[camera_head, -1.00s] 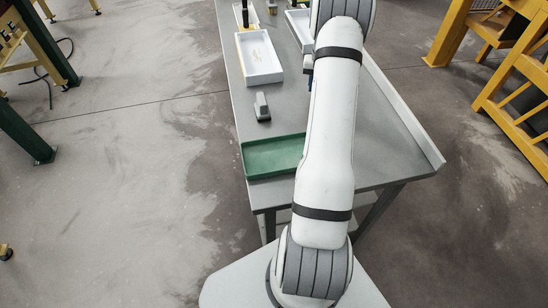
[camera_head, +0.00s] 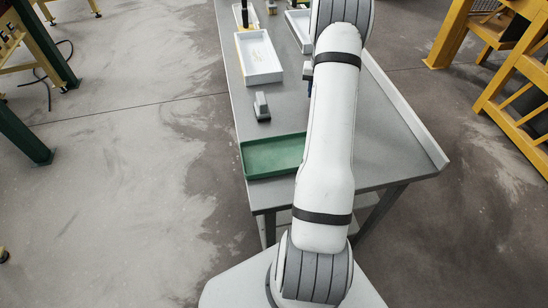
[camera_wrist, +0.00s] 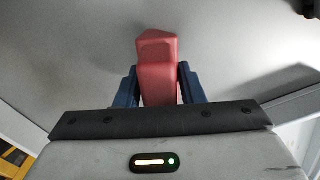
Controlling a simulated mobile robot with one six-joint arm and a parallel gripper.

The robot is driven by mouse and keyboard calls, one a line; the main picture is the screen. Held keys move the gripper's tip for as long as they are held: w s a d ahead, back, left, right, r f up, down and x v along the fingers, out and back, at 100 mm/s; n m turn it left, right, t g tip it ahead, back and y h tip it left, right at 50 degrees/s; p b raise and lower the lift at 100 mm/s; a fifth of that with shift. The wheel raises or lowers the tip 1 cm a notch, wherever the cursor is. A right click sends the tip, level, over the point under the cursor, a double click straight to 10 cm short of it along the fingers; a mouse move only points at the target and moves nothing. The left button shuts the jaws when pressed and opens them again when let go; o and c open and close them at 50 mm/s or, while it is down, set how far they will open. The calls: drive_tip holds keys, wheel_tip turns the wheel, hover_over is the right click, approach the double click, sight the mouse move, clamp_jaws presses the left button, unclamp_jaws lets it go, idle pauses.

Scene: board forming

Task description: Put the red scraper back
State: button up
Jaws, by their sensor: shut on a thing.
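The red scraper (camera_wrist: 158,68) is in the wrist view, between the two blue fingers of my gripper (camera_wrist: 158,84). My gripper is shut on it, with a finger against each side. The scraper's far end points away from the gripper over a plain grey surface; I cannot tell whether it touches that surface. In the head view my arm covers the scraper, and only a small dark blue part of my gripper (camera_head: 308,74) shows beside the arm, above the grey table (camera_head: 225,50).
A green tray (camera_head: 247,165) lies empty at the table's near end. A grey block-like tool (camera_head: 262,107) stands behind it. White trays (camera_head: 262,62) (camera_head: 296,24) are farther back. A raised white edge (camera_head: 405,112) runs along the table's right side.

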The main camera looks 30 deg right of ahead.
drive_tip(key=shift+f, duration=0.3)
drive_tip(key=o, duration=1.1)
drive_tip(key=shift+o, duration=0.4)
drive_tip(key=shift+o, duration=1.2)
drive_tip(key=shift+r+b, duration=0.85)
drive_tip(key=shift+r, duration=3.05)
